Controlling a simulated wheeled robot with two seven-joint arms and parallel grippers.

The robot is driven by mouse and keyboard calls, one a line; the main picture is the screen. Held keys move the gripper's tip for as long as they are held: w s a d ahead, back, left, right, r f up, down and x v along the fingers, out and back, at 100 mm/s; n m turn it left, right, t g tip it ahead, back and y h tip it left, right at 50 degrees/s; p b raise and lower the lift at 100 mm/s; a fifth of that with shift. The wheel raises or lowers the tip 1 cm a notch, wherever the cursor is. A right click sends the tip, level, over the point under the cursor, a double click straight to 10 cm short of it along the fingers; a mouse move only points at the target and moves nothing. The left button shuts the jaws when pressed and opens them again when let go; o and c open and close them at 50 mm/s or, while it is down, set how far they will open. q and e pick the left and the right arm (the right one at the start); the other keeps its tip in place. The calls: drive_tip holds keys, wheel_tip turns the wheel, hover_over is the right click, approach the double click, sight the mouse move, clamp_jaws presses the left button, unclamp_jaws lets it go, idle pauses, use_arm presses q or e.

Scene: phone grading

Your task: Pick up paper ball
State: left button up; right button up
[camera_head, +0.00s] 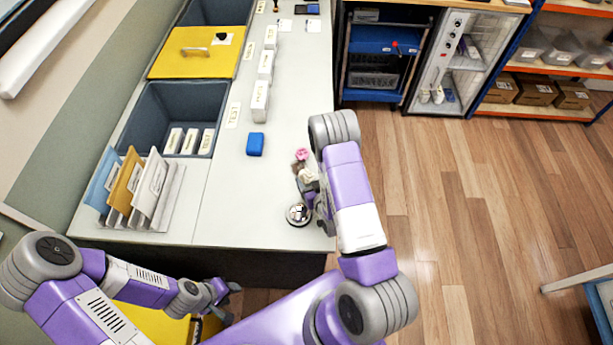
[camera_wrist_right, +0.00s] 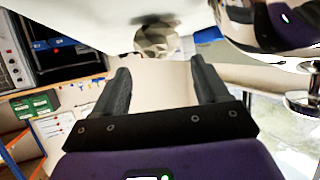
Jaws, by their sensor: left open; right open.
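The crumpled beige paper ball (camera_wrist_right: 158,40) shows in the right wrist view, just beyond the fingertips and roughly centred between them. In the head view the paper ball (camera_head: 306,175) is on the counter near its right edge, partly hidden by my right arm. My right gripper (camera_wrist_right: 162,78) is open and empty, with a gap between its fingers and the ball. In the head view the right gripper (camera_head: 309,190) is largely hidden beside the ball. My left gripper (camera_head: 230,297) is low in front of the counter, away from the ball.
A pink item (camera_head: 301,154) lies just behind the ball, and a round silver object (camera_head: 298,214) stands in front of it. A blue block (camera_head: 255,144) is to the left. File holders (camera_head: 140,190) and a grey bin (camera_head: 150,105) stand further left.

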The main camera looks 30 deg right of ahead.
sight(307, 176)
drive_tip(key=shift+x, duration=1.3)
drive_tip(key=c, duration=1.2)
